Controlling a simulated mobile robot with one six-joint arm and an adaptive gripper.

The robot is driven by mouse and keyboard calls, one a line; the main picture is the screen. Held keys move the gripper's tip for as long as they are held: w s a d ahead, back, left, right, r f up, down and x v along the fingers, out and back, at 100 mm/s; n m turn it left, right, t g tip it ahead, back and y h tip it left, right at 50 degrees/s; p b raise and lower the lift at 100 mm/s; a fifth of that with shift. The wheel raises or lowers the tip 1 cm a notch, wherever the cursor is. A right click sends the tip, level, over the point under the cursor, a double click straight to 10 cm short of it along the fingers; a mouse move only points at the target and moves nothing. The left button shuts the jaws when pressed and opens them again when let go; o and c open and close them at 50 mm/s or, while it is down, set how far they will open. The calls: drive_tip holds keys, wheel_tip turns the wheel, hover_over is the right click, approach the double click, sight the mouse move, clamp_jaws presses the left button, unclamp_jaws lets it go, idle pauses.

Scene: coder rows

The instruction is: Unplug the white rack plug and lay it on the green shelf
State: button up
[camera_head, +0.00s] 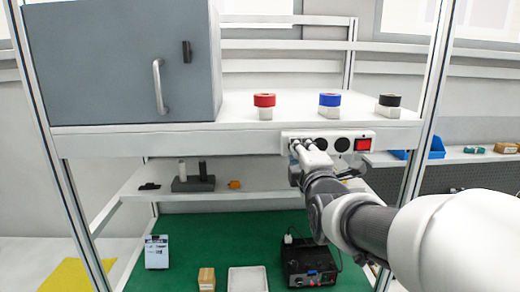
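A white power strip (331,135) with round black sockets and a red switch is fixed to the front edge of the upper white shelf. My gripper (297,146) reaches in from the right and its tips are at the strip's left end. The gripper and wrist cover that end, so I cannot make out a plug there or whether the fingers are shut on one. The green shelf (215,232) lies at the bottom of the rack. A small white piece (288,239), possibly a plug, shows at the black box on the green shelf.
On the green shelf are a black box (308,263), a white tray (247,280), a wooden block (206,279) and a white-blue pack (156,252). A middle shelf (135,187) holds small items. Rack posts (422,110) stand at both sides. Green between pack and box is clear.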

clamp_jaws()
drive_tip(key=shift+f, duration=0.1)
drive_tip(key=shift+s, duration=0.2)
drive_tip(key=s+b, duration=0.2)
drive_tip(key=s, duration=0.2)
drive_tip(key=shift+s, duration=0.35)
drive_tip(key=w+f+b, duration=0.3)
drive_tip(key=f+b, duration=0.9)
drive_tip(key=f, duration=2.6)
